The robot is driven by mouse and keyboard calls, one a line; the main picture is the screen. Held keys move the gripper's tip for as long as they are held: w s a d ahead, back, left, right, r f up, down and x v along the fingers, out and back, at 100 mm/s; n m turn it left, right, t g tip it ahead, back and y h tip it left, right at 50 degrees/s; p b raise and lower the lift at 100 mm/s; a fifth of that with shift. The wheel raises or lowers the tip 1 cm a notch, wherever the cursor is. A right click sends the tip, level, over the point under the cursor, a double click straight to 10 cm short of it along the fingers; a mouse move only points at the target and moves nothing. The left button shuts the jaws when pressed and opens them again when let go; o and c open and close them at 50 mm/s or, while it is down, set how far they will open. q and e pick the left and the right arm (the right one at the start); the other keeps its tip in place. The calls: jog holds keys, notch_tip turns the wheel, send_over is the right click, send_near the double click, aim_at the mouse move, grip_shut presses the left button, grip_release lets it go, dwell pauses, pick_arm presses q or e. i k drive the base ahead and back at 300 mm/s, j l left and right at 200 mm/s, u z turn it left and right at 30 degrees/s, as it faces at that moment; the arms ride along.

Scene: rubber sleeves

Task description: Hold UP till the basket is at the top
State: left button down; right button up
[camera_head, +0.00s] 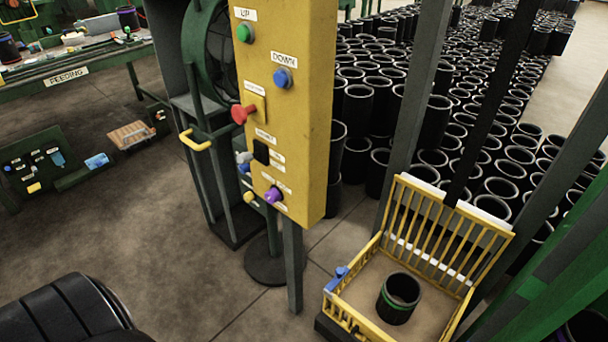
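The yellow control panel (318,110) stands upright at the centre. Its green UP button (245,32) is at the upper left, under the UP label, and nothing touches it. The blue DOWN button (282,78) is lower and to the right. The yellow barred basket (344,312) is low, near floor level, at the lower right. A black sleeve with a green band (398,298) stands upright inside it. Neither of my grippers shows in this view.
A red mushroom button (242,113) and several knobs are on the panel. Dark posts (416,100) rise beside the basket. Many black sleeves (372,100) stand behind. A green FEEDING table (98,65) is at the upper left.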

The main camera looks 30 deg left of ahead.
aim_at(242, 32)
jog(key=u, duration=1.35)
